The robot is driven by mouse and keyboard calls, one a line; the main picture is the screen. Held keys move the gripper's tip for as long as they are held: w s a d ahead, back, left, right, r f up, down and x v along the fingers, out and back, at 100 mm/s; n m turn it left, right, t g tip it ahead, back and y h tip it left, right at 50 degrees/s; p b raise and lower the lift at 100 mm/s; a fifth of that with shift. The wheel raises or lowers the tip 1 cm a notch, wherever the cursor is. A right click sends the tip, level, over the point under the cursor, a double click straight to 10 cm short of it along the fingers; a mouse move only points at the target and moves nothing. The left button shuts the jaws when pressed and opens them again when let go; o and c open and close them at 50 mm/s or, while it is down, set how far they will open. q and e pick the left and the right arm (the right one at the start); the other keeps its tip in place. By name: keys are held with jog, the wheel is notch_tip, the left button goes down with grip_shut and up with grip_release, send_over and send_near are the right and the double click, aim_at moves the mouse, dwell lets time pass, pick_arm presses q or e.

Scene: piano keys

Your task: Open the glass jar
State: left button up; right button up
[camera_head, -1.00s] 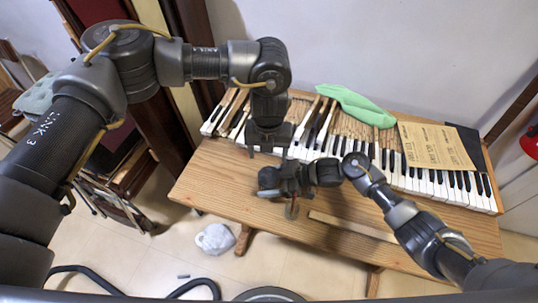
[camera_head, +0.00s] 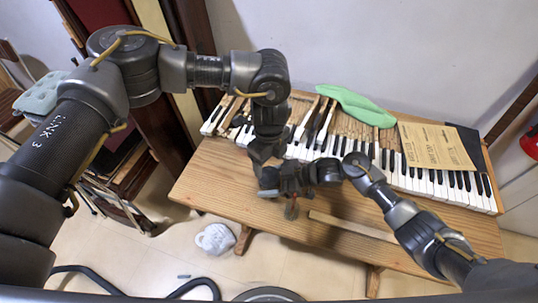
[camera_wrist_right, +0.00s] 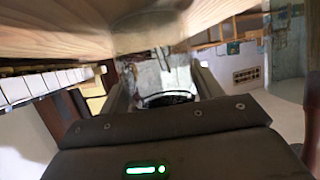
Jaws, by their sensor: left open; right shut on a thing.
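The glass jar (camera_head: 291,209) shows only as a small part below my right gripper (camera_head: 287,196) in the head view, over the front of the wooden bench. The wrist view shows clear glass (camera_wrist_right: 155,72) between the two fingers of the right gripper (camera_wrist_right: 162,82), which is shut on it. My left gripper (camera_head: 262,155) is open, just above and behind the right gripper, and tilted. Its fingertips and the jar's lid are largely hidden by the arms, so I cannot tell whether they touch.
Piano keys (camera_head: 432,186) run along the back of the wooden bench (camera_head: 225,185). A green cloth (camera_head: 354,106) and a brown paper sheet (camera_head: 436,146) lie on the piano. A grey-white object (camera_head: 215,238) is on the floor. The bench front is mostly clear.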

aim_at(269, 175)
pick_arm(q)
jog(key=shift+f, duration=3)
jog(key=c, duration=0.8)
jog(key=n, duration=0.6)
jog(key=shift+r, duration=0.25)
jog(key=shift+r, duration=0.85)
jog(key=shift+r, duration=0.15)
